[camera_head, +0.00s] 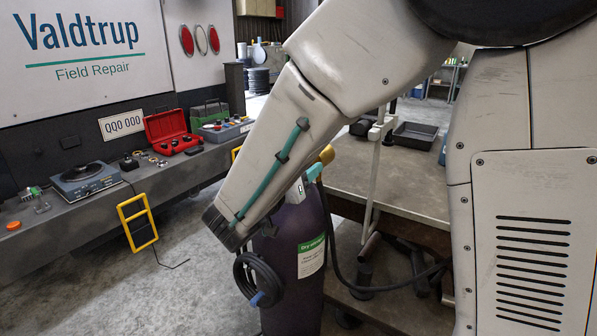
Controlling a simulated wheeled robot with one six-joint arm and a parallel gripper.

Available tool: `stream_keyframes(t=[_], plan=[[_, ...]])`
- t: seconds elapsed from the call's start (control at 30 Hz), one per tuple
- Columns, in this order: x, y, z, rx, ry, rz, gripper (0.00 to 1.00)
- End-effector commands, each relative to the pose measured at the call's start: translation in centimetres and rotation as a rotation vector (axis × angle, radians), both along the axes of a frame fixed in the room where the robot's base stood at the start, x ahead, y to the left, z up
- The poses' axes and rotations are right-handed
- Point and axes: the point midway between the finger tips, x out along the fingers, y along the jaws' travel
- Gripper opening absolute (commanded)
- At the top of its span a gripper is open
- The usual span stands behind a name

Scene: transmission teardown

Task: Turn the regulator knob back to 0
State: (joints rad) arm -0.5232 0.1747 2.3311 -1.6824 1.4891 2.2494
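A dark purple gas cylinder (297,262) with a white and green label (311,257) stands upright beside the workbench. At its top, partly behind my arm, a green-blue fitting (314,172) and a brass-yellow part (326,154) show. I cannot tell whether either is the regulator knob, and no dial or 0 mark can be read. My arm crosses in front of the cylinder and hides much of its top. My gripper is not in view.
A workbench (400,185) with a dark tray (415,134) stands behind the cylinder. A dark hose runs right from the cylinder top. At left, a truck-side shelf holds a scale (86,179) and a red toolbox (168,128); a yellow step (138,224) hangs below.

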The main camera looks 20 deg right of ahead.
Motion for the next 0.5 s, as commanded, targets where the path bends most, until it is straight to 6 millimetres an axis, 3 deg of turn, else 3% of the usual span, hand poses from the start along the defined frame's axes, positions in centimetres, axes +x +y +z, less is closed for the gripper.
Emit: stream_keyframes(t=[0.03,0.13,0.5], plan=[[-0.01,0.01,0.00,0.000,0.000,0.000,0.42],[-0.01,0.02,0.00,0.000,0.000,0.000,0.15],[-0.03,0.13,-0.01,-0.023,0.032,0.002,0.15]])
